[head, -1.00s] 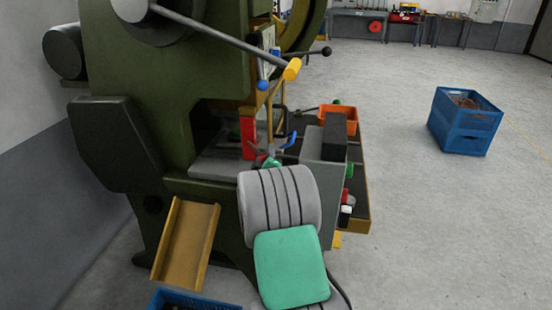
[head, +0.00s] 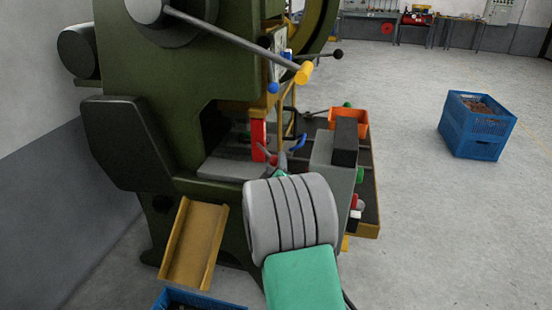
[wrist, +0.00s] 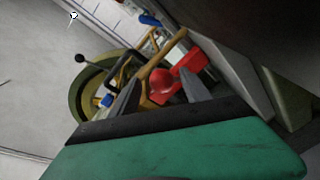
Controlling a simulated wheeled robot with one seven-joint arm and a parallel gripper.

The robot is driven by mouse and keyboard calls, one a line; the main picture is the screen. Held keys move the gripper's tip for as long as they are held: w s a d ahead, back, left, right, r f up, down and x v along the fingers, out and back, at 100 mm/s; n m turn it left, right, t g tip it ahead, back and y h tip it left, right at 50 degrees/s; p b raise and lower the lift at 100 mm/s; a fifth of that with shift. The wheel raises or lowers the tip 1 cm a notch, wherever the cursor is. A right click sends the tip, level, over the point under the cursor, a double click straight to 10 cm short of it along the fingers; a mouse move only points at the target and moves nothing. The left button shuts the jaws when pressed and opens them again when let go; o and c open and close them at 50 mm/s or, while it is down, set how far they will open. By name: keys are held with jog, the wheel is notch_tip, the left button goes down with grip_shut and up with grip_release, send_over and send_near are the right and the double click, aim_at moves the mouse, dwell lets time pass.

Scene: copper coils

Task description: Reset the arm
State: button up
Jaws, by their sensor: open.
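My gripper (head: 279,158) shows only in small part in the head view, low in the work opening of a dark green press (head: 150,130). The grey ribbed joint and green link of my arm hide most of it. In the wrist view, the two grey fingers of my gripper (wrist: 160,80) stand apart with a gap between them. A red round knob (wrist: 162,86) shows in that gap, beyond the fingers; I cannot tell how far. Nothing is seen held. An upright red block (head: 258,140) stands just behind the gripper in the head view.
A yellow-tipped lever (head: 303,73) crosses above the opening. A tan chute (head: 195,245) slopes at the press's lower front, above a blue crate (head: 195,300). An orange bin (head: 360,122) is right of the press. A blue crate of copper-coloured pieces (head: 475,128) stands on open floor.

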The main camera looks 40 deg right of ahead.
jog(key=shift+v, duration=1.15)
jog(key=shift+w+a+r, duration=0.1)
jog(key=shift+a+r, duration=0.05)
jog(key=shift+r, duration=0.1)
jog(key=s+a+r+m+g+y+p, duration=0.1)
jog(key=a+r+m+g+y+p, duration=0.15)
jog(key=a+r+p, duration=0.45)
jog(key=a+r+m+g+y+p, duration=0.1)
jog(key=a+r+y+p, duration=0.1)
jog(key=a+y+p, duration=0.45)
jog(key=s+a+r+g+y+p, duration=0.1)
jog(key=s+a+r+g+p, duration=0.2)
jog(key=s+a, duration=0.6)
jog(key=s+a+r+g+y+p, duration=0.2)
jog(key=s+a+r+g+p, duration=0.1)
jog(key=s+a, duration=0.7)
jog(key=shift+a+r+n+g+p, duration=0.25)
jog(key=shift+a+n+g+p, duration=0.15)
jog(key=shift+a, duration=0.8)
